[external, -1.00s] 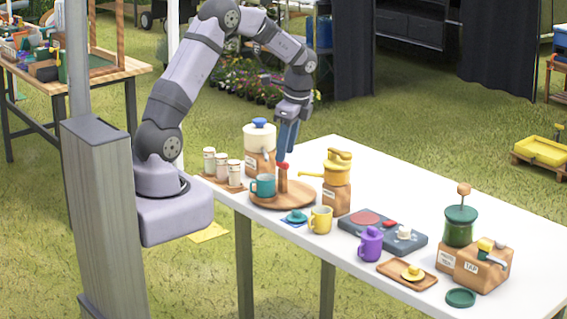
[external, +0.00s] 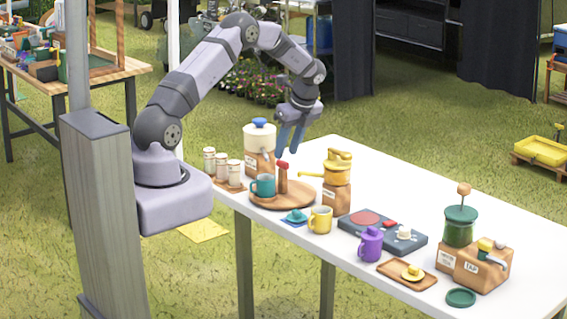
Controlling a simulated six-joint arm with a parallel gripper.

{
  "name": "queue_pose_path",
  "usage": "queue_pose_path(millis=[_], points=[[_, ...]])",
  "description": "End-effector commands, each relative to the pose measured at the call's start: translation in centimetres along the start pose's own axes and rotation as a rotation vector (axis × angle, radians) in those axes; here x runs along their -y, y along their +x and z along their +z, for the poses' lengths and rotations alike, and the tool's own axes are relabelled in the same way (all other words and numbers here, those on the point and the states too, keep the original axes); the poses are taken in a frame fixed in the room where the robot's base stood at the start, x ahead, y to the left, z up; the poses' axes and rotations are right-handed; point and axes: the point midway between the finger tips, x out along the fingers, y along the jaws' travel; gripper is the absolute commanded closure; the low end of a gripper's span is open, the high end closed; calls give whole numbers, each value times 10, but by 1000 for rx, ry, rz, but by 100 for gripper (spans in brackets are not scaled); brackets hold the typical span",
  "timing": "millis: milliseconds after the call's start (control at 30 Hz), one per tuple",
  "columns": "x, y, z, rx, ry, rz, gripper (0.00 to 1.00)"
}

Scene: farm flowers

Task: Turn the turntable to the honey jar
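The turntable (external: 300,200) is a round wooden disc on the white table's left part, with an upright red-topped handle (external: 282,178). A teal mug (external: 263,186) stands on its left side. My gripper (external: 289,151) hangs above and behind the handle, its blue fingers apart and empty, clear of the handle. Beside the turntable stand a cream container with a blue lid (external: 259,137) on a labelled wooden block, behind it, and a yellow spouted vessel (external: 338,173) on another labelled block, at its right. The labels are too small to read, so I cannot tell which is the honey jar.
Several small white-and-tan jars (external: 221,167) stand on a rack at the left. A yellow mug (external: 320,220) and a teal item on a blue mat (external: 295,216) sit in front. A grey hob (external: 383,228), purple mug (external: 370,244) and green urn (external: 459,228) are farther right. The back table edge is clear.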

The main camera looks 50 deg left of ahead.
Motion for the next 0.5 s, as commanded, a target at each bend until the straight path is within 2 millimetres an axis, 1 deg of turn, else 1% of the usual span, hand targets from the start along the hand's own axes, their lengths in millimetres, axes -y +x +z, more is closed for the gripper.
queue_pose_path(millis=[100, 200, 333, 500], points=[[-1, 15, 0, -2, -1, 3, 68], [-1, 25, 0, -1, -1, 2, 68], [0, 33, 0, 0, -1, 0, 68], [0, 36, 0, -1, -1, -1, 68]])
